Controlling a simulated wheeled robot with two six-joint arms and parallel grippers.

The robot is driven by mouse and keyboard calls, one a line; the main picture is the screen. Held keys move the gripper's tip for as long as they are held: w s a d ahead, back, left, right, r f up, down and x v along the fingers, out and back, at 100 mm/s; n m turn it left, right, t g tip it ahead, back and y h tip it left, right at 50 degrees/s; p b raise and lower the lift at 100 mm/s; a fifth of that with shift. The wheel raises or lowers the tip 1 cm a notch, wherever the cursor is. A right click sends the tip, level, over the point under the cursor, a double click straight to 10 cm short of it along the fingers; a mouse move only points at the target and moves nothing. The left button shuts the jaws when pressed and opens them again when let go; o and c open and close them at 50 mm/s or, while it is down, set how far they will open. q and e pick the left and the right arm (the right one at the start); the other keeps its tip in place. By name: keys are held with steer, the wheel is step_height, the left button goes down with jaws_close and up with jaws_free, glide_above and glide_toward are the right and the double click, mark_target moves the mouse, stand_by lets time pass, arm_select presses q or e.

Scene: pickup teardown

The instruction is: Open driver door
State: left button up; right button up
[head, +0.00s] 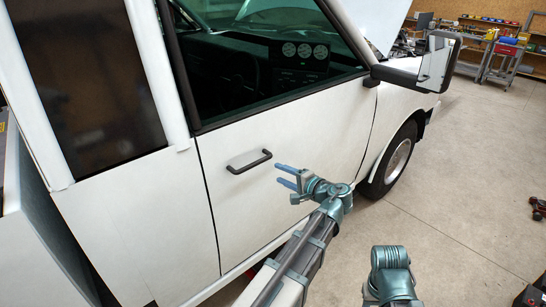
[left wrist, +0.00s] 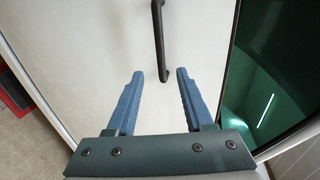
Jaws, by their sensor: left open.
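The white driver door (head: 290,150) of the pickup fills the middle of the head view. It sits flush in the body, with narrow seams at both sides. Its black bar handle (head: 249,161) is on the outer panel below the window, near the left seam. My left gripper (head: 278,174) is open and empty, just right of the handle in the head view. In the left wrist view the handle (left wrist: 160,40) lies ahead of the gap between the blue fingers (left wrist: 160,73), apart from both. My right gripper is not in view.
A side mirror (head: 436,62) juts out at the door's front upper corner. The front wheel (head: 398,160) is right of the door. Open concrete floor (head: 470,180) lies to the right.

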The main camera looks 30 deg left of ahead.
mark_target(258, 164)
arm_select(q)
steer(key=b+x, duration=0.2)
steer(key=x, duration=1)
steer(key=shift+b, duration=0.3)
steer(key=shift+x, duration=0.95)
steer(key=shift+c, duration=0.2)
jaws_close()
